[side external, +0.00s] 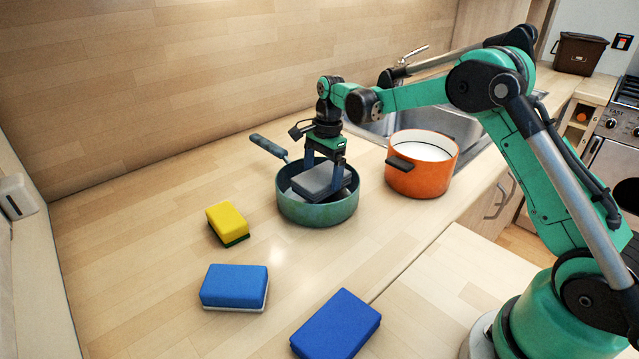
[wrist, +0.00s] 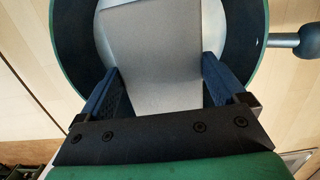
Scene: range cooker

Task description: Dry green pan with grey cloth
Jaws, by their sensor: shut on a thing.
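The green pan (side external: 318,209) stands on the wooden counter, its handle (side external: 268,147) pointing to the back left. In the wrist view the pan's rim (wrist: 264,40) curves around my gripper, with the handle (wrist: 300,41) at the right. My gripper (side external: 325,178) points down into the pan and is shut on the grey cloth (side external: 315,182), a block-like pad. In the wrist view the cloth (wrist: 155,55) lies between the two fingers of my gripper (wrist: 165,85), inside the pan. Whether the cloth touches the pan's bottom cannot be told.
An orange pot (side external: 420,176) with a white inside stands right of the pan, before the sink (side external: 470,130). A yellow sponge (side external: 228,221), a blue sponge (side external: 235,286) and a larger blue block (side external: 336,324) lie at the front left. Counter between them is clear.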

